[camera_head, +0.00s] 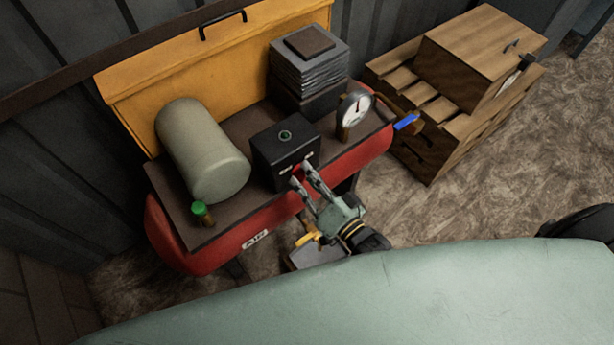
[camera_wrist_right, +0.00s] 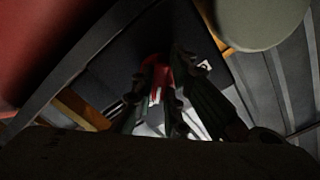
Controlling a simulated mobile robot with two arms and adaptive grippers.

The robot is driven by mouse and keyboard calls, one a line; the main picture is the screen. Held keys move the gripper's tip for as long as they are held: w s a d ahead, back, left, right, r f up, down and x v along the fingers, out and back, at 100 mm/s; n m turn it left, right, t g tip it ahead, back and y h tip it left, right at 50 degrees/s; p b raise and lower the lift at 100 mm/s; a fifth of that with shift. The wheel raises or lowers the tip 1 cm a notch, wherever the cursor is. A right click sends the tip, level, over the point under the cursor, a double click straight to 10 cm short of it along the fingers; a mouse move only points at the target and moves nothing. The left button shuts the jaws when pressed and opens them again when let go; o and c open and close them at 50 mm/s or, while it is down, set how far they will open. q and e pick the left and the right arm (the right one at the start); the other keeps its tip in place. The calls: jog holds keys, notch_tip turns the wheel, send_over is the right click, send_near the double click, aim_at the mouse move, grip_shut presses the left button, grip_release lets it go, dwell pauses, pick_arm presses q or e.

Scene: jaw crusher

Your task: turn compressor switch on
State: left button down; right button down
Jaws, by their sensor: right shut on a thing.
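The air compressor has a red tank (camera_head: 245,238) with an "AIR" label and a dark top plate. A black control box (camera_head: 280,155) stands on the plate, with a round green-ringed part on its top. My right gripper (camera_head: 301,174) reaches the box's front face, where small pale labels show. In the right wrist view, a red switch (camera_wrist_right: 156,70) sits between the two dark fingers, which are shut on it. The fingers hide most of the switch, so its position cannot be told. My left gripper is not in view.
A beige cylinder (camera_head: 200,150) and a green-capped valve (camera_head: 201,211) are left of the box. A gauge (camera_head: 355,108), a finned block (camera_head: 309,65) and a blue-handled valve (camera_head: 407,122) are right. A yellow chest (camera_head: 190,65) is behind; wooden crates (camera_head: 450,85) stand right.

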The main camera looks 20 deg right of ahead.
dwell(0.6)
jog(key=c, duration=1.8)
grip_release()
jog(key=shift+o, duration=0.2)
jog(key=v, duration=1.2)
